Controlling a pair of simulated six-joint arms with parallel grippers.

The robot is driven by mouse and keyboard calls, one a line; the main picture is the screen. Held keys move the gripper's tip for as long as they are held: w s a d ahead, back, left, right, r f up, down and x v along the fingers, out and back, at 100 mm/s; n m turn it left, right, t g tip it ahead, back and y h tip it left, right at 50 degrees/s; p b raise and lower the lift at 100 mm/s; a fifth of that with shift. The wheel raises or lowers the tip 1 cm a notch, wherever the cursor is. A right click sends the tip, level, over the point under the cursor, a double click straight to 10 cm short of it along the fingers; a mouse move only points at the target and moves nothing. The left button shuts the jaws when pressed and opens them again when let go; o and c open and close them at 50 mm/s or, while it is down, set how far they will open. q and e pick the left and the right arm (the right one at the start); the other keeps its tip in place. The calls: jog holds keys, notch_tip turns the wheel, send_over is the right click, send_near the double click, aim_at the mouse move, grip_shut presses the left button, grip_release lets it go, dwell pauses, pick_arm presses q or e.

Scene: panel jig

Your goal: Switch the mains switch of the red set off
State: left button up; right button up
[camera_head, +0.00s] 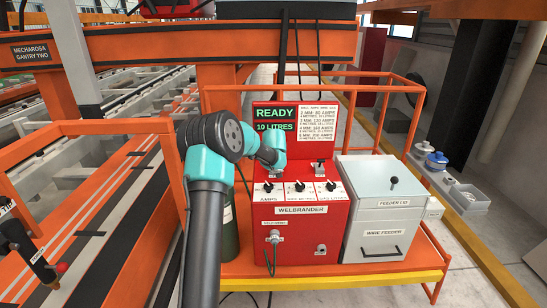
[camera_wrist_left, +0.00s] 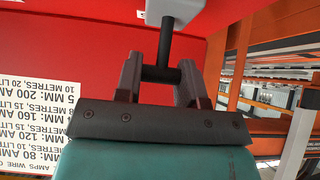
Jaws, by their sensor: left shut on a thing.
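In the left wrist view my left gripper (camera_wrist_left: 163,82) is shut on a black lever (camera_wrist_left: 165,45) with a crossbar, which rises from a pale grey plate (camera_wrist_left: 188,14) on red metal. My wrist hides this lever in the head view, and I cannot read its label. My right gripper is not in view.
A row of knobs (camera_head: 299,187) lies just below my gripper, and a small switch (camera_head: 320,165) is to its right. The grey wire feeder (camera_head: 381,235) stands right of the set. A gas bottle (camera_head: 229,235) and orange rails (camera_head: 170,150) stand left.

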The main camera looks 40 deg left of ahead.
pick_arm(q)
jog(key=shift+s+a, duration=0.15)
jog(key=o, duration=0.8)
jog(key=shift+c, duration=0.2)
jog(key=shift+o, duration=0.9)
jog(key=shift+d, duration=0.2)
jog(key=v, duration=1.7)
jog(key=shift+r, duration=0.15)
